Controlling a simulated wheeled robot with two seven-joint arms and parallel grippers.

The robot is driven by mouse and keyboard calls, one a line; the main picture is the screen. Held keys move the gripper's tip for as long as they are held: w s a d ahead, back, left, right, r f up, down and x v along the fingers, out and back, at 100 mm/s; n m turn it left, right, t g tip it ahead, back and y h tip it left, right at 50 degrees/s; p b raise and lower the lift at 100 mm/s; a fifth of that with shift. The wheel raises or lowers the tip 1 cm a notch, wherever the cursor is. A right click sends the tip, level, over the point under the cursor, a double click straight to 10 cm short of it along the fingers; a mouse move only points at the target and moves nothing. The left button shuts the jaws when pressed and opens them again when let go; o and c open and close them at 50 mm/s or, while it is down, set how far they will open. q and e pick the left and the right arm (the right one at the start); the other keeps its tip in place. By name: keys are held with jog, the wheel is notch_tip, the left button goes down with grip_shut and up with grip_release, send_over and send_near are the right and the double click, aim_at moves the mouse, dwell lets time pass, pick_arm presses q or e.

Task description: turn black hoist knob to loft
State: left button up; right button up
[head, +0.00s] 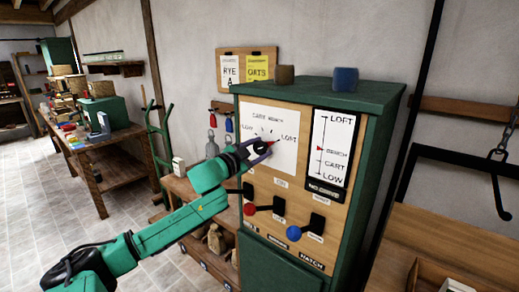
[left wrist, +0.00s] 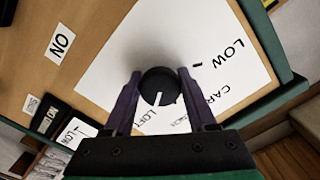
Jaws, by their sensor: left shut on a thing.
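The black hoist knob (left wrist: 158,84) sits on a white dial plate (head: 287,122) marked LOW, CART, BENCH and LOFT. My left gripper (head: 260,148) is at the dial, its fingers on both sides of the knob and shut on it. In the left wrist view the gripper (left wrist: 160,86) shows a finger at each side of the round knob. The white line on the knob points toward the word LOFT. My right gripper is not in view.
A level gauge (head: 331,150) at the right has a red marker near BENCH. Below are a red knob (head: 250,209), a blue knob (head: 294,232) and black levers. Small blocks sit on the green cabinet top (head: 312,90). A workbench (head: 116,143) stands at the left.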

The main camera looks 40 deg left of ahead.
pick_arm(q)
jog(key=o, duration=1.3)
jog(key=shift+o, duration=0.2)
jog(key=shift+s, duration=0.15)
jog(key=shift+s+f, duration=0.2)
jog(key=shift+s, duration=0.3)
jog(key=s+p, duration=0.1)
jog(key=s, duration=1.2)
jog(key=shift+s+d+r, duration=0.2)
jog(key=shift+s+r, duration=0.05)
jog(key=shift+w, duration=0.1)
jog(key=shift+f, duration=0.1)
